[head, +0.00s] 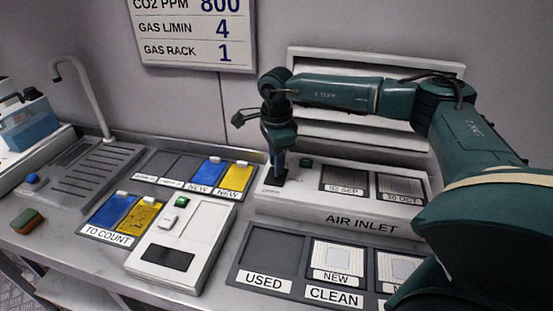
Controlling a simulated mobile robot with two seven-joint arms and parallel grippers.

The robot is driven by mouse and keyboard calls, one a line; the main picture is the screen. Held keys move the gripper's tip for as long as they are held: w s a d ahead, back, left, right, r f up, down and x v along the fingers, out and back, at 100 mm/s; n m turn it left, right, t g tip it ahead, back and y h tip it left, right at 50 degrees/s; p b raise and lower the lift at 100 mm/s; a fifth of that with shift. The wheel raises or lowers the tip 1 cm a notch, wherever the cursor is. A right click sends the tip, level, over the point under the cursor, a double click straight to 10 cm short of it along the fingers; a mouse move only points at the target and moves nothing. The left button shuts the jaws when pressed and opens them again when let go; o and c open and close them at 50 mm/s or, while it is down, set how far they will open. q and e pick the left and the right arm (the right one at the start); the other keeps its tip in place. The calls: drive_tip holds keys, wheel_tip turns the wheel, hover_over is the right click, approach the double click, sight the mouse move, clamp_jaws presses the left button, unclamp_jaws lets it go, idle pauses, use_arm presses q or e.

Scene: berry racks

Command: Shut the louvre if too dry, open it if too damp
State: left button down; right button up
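The white louvre (340,131) is on the back wall behind the air inlet box, with broad slats; my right arm crosses in front of it, and I cannot tell how far its slats are open. The white box labelled AIR INLET (330,213) stands below it. No humidity reading is legible. My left gripper is out of view.
A wall sign (190,30) reads CO2 PPM 800, GAS L/MIN 4, GAS RACK 1. A white device (181,240) with a dark screen stands beside the TO COUNT tray (107,236). The USED and CLEAN tray (262,282) lies in front. A sink (85,170) and sponge (27,220) are left.

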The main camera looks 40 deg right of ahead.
clamp_jaws()
idle(0.3)
drive_tip(key=shift+s+a+f+t+h+b, duration=0.1)
drive_tip(key=shift+s+a+t+h+b, duration=0.15)
drive_tip(key=shift+t+h+b, duration=0.15)
drive_tip(key=shift+s+a+f+t+h+b, duration=0.15)
drive_tip(key=shift+a+t+h, duration=0.15)
drive_tip(key=shift+h, duration=0.2)
drive_tip(key=t+h+b, duration=0.1)
drive_tip(key=a+t+h+b, duration=0.1)
drive_tip(key=b, duration=0.1)
drive_tip(key=shift+s+f, duration=0.15)
drive_tip(key=shift+s, duration=0.15)
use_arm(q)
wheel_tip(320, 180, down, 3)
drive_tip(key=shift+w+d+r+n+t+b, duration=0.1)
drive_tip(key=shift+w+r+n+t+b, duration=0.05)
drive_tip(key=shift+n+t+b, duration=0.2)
use_arm(e)
drive_tip(key=shift+h, duration=0.4)
drive_tip(key=shift+s+t, duration=0.1)
drive_tip(key=shift+t, duration=0.2)
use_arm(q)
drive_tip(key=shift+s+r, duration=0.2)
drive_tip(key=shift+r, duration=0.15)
